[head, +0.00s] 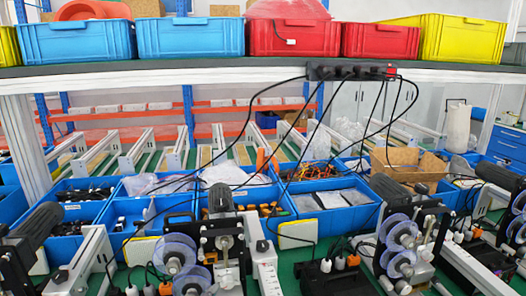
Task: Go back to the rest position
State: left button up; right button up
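Neither of my grippers shows in the head view, and I cannot make out any part of my arms. The task names no object. In front of me a row of coder machines stands on a green work surface (291,258). One machine (221,240) with clear bluish reels is near the bottom middle, and another (402,240) is to its right. A black cylinder of a further machine (38,226) shows at the left edge.
Blue bins (330,217) with parts and bags stand behind the machines. Above, a shelf (200,70) carries blue (76,41), red (293,38) and yellow crates (462,38). A power strip (350,71) hangs from its edge, with black cables drooping across the middle.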

pick_arm(q)
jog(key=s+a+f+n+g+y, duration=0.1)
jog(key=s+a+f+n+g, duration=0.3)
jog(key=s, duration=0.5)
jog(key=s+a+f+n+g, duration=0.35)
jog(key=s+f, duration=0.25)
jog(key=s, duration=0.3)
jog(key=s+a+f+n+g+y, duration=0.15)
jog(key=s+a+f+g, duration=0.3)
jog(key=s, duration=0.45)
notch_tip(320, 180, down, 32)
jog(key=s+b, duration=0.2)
jog(key=b, duration=0.4)
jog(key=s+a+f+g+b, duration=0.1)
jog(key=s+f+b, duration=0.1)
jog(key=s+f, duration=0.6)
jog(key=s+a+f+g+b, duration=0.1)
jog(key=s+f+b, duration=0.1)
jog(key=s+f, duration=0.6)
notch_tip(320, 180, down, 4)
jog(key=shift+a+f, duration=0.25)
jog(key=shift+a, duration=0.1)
